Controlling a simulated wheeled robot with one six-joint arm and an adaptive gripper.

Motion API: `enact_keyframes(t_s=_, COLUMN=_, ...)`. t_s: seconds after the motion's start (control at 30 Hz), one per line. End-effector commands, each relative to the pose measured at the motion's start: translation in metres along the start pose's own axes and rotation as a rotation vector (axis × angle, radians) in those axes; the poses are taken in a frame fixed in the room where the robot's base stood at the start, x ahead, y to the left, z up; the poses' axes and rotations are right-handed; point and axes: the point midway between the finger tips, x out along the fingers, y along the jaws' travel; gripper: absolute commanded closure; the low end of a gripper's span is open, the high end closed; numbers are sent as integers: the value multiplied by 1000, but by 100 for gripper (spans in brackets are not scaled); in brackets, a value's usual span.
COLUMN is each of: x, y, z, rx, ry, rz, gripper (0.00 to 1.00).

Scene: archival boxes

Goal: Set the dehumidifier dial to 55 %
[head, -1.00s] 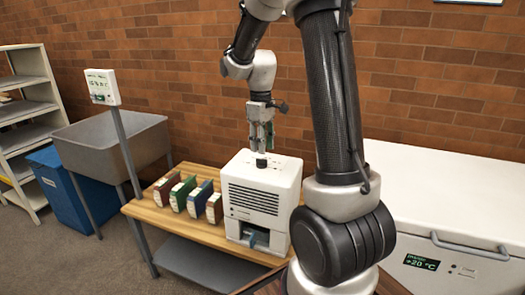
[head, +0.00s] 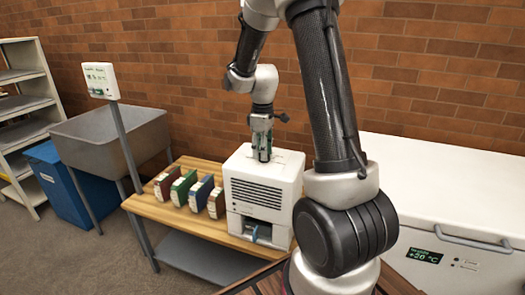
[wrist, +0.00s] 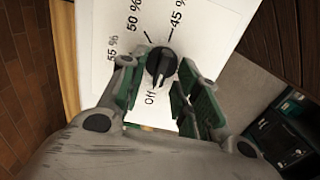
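The white dehumidifier (head: 262,190) stands on the wooden table. Its black dial (wrist: 161,62) is on the top face, with the marks Off, 45 %, 50 % and 55 % printed around it. A pale pointer line on the dial faces the Off mark. My gripper (head: 262,152) is down over the top of the dehumidifier. In the wrist view its green-padded fingers (wrist: 160,80) are apart, one on each side of the dial, with visible gaps. I cannot tell how far down the dial they reach.
Several coloured boxes (head: 190,191) stand on the table (head: 160,208) left of the dehumidifier. A grey sink (head: 110,135), a post-mounted display (head: 101,80) and a blue bin (head: 58,185) are further left. A white chest freezer (head: 450,190) is at the right.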

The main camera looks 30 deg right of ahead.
Motion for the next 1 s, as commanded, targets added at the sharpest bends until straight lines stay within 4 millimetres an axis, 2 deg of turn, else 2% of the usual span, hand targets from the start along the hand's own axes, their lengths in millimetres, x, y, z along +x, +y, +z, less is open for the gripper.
enact_keyframes(t_s=0.27, x=2, y=0, z=0, rx=0, ry=0, rz=0, gripper=68)
enact_keyframes(t_s=0.43, x=2, y=0, z=0, rx=0, ry=0, rz=0, gripper=99)
enact_keyframes(t_s=0.47, x=2, y=0, z=0, rx=0, ry=0, rz=0, gripper=100)
enact_keyframes(t_s=0.77, x=2, y=0, z=0, rx=11, ry=0, rz=0, gripper=100)
enact_keyframes(t_s=1.0, x=2, y=1, z=0, rx=100, ry=0, rz=0, gripper=100)
